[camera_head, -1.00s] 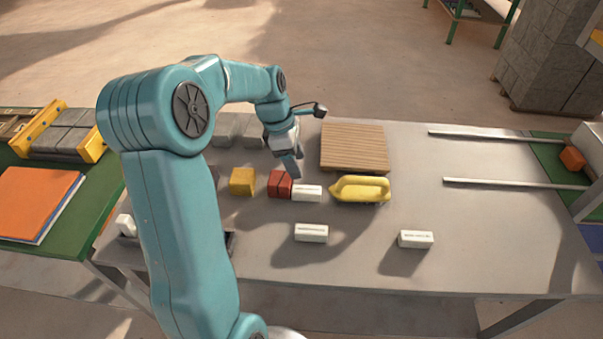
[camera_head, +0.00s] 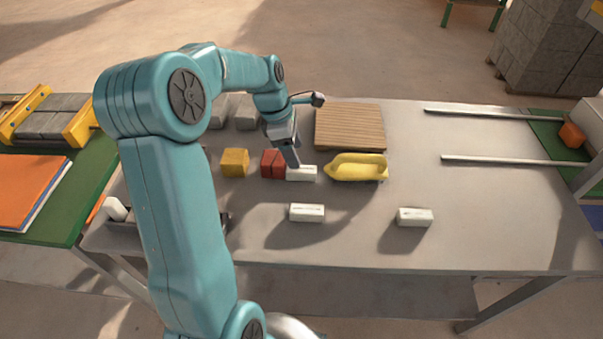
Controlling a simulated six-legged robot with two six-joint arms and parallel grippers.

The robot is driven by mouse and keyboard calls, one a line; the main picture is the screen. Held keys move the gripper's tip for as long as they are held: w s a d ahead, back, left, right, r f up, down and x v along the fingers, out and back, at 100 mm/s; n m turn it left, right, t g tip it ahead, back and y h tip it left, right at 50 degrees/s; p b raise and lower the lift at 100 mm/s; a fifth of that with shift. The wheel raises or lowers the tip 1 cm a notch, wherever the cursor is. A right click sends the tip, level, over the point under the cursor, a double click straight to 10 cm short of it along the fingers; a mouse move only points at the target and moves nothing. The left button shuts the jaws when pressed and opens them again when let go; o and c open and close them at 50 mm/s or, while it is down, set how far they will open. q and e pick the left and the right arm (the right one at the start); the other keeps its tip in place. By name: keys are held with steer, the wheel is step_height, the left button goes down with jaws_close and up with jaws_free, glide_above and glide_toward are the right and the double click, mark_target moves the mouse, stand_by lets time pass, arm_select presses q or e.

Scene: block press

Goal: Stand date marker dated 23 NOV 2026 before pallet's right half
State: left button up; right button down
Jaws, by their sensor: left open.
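Three white date markers lie on the grey table. One marker (camera_head: 303,174) is beside the red block, a second (camera_head: 307,212) is nearer the front, and a third (camera_head: 415,217) is front right. Their dates are too small to read. The slatted wooden pallet (camera_head: 350,127) lies at the back middle, with nothing on it. My left gripper (camera_head: 293,163) is open, pointing down at the left end of the marker beside the red block. I cannot tell if it touches the marker. My right gripper is not in view.
A yellow block (camera_head: 235,162), a red block (camera_head: 272,163) and a yellow handled tool (camera_head: 357,168) stand close around the gripper. Grey blocks (camera_head: 245,113) are behind my arm. Two metal rails (camera_head: 500,161) lie at the right. The front middle of the table is mostly clear.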

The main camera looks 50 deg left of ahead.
mark_target(301, 169)
arm_select(q)
steer(key=x, duration=0.5)
steer(key=shift+d+f, duration=0.2)
steer(key=shift+f, duration=0.1)
jaws_close()
